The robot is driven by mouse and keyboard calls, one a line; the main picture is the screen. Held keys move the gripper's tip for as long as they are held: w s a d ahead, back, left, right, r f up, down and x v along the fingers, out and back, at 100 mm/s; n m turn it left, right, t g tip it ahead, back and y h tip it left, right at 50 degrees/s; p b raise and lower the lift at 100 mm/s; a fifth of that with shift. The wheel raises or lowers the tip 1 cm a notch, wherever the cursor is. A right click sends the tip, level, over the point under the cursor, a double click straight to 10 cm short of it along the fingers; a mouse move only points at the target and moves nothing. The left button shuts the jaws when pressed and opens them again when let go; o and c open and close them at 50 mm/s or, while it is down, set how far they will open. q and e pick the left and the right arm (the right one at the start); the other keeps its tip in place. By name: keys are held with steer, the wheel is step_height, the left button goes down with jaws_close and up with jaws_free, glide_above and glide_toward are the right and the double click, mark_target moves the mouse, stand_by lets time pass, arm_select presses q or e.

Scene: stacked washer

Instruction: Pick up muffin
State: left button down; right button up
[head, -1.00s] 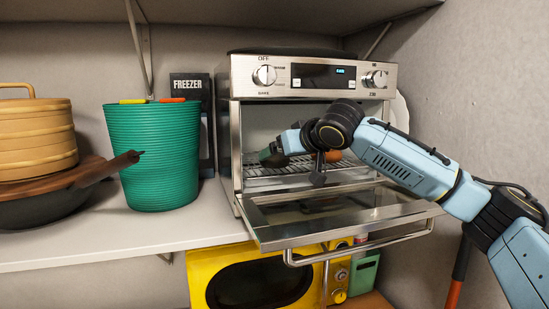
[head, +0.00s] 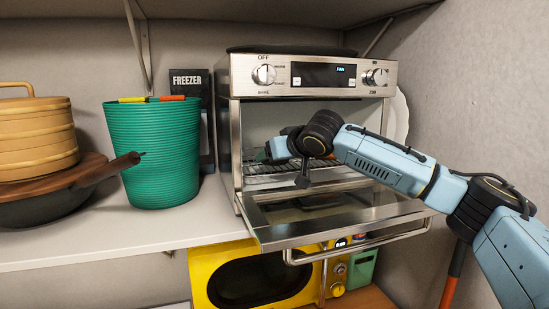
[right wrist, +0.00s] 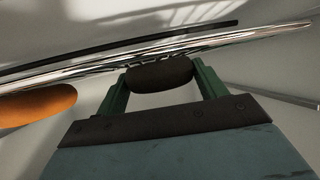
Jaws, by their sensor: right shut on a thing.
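The toaster oven (head: 312,68) has its door (head: 330,215) folded down open. My right gripper (head: 264,155) is inside the oven, over the wire rack, largely hidden by my arm in the head view. In the right wrist view its green fingers (right wrist: 160,78) are closed on the two sides of a dark brown rounded muffin (right wrist: 160,73). The muffin is hidden in the head view. My left gripper is not in view.
An orange rounded item (right wrist: 37,105) lies left of the gripper in the right wrist view. A green ribbed bin (head: 153,150) and a pan (head: 60,190) under a steamer (head: 36,135) stand left of the oven. A yellow microwave (head: 262,280) is below.

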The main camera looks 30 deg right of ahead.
steer(key=shift+r, duration=0.15)
steer(key=shift+r, duration=0.25)
steer(key=r, duration=0.1)
steer(key=r+b, duration=0.1)
steer(key=shift+s+r, duration=0.2)
steer(key=shift+r, duration=0.2)
steer(key=s+b, duration=0.2)
steer(key=s, duration=0.3)
steer(key=s+b, duration=0.1)
steer(key=s, duration=0.5)
steer(key=s+b, duration=0.2)
steer(key=s, duration=0.3)
steer(key=shift+s+a+f+b, duration=0.1)
steer(key=shift+s+a+b, duration=0.2)
steer(key=shift+s+a, duration=0.05)
steer(key=shift+s, duration=0.45)
steer(key=shift+a, duration=0.1)
